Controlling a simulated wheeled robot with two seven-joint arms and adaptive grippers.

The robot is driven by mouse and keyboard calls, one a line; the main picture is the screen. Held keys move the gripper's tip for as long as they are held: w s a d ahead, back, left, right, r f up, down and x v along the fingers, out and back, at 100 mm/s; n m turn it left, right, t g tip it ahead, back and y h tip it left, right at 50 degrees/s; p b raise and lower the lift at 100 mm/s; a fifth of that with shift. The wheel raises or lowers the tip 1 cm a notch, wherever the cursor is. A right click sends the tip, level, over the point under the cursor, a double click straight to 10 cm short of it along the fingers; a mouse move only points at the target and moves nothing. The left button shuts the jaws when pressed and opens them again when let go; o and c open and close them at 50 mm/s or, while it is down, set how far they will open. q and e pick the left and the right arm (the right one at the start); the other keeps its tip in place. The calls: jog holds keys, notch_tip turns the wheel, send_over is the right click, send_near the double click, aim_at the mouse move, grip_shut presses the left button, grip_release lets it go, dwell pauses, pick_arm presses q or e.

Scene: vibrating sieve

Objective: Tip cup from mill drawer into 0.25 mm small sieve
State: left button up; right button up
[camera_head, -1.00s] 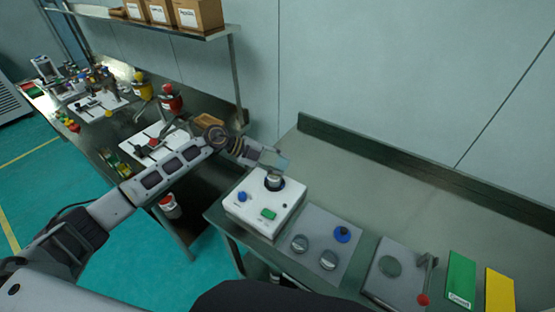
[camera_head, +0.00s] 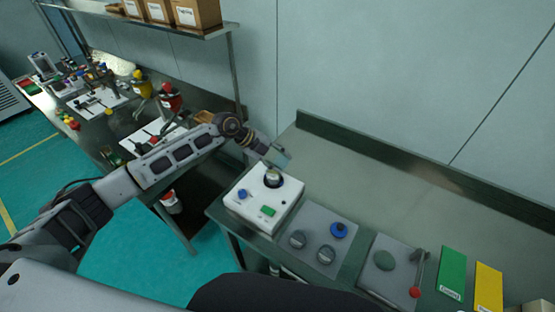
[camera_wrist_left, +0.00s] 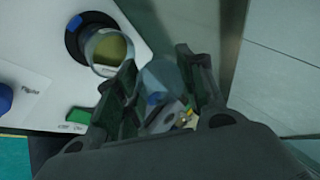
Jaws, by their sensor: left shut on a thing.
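A white sieving machine (camera_head: 245,205) with a blue knob and a green display stands on the near table. The small sieve (camera_head: 272,181) is a round metal ring on its black seat. In the left wrist view the sieve (camera_wrist_left: 108,50) has a yellowish inside and sits beside the gripper. My left gripper (camera_head: 271,153) is just above and behind the sieve. It is shut on a clear, bluish cup (camera_head: 281,157), which looks tilted. The cup (camera_wrist_left: 160,80) also shows between the fingers in the left wrist view; I cannot tell its contents. My right gripper is out of view.
Right of the machine lie a grey plate (camera_head: 318,245) with round sieve parts, another grey plate (camera_head: 385,285) with a red-knobbed lever, and green (camera_head: 452,272) and yellow (camera_head: 488,285) pads. The table's back strip is clear. A cluttered bench stands at left.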

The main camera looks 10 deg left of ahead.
pick_arm(q)
jog(key=shift+d+r+y, duration=0.15)
jog(key=shift+r+y, duration=0.05)
jog(key=shift+y, duration=0.5)
jog(key=shift+d+r+y, duration=0.1)
jog(key=shift+r+y, duration=0.3)
jog(key=shift+y, duration=0.5)
jog(key=shift+d+r+m+g+y, duration=0.15)
jog(key=shift+r+y, duration=0.3)
jog(key=shift+y, duration=0.55)
jog(key=shift+a+r+m+g+y, duration=0.1)
jog(key=shift+r+g+y, duration=0.3)
jog(key=shift+y, duration=0.6)
jog(key=shift+d+r+m+g+y, duration=0.1)
jog(key=shift+r+y, duration=0.45)
jog(key=shift+y, duration=0.45)
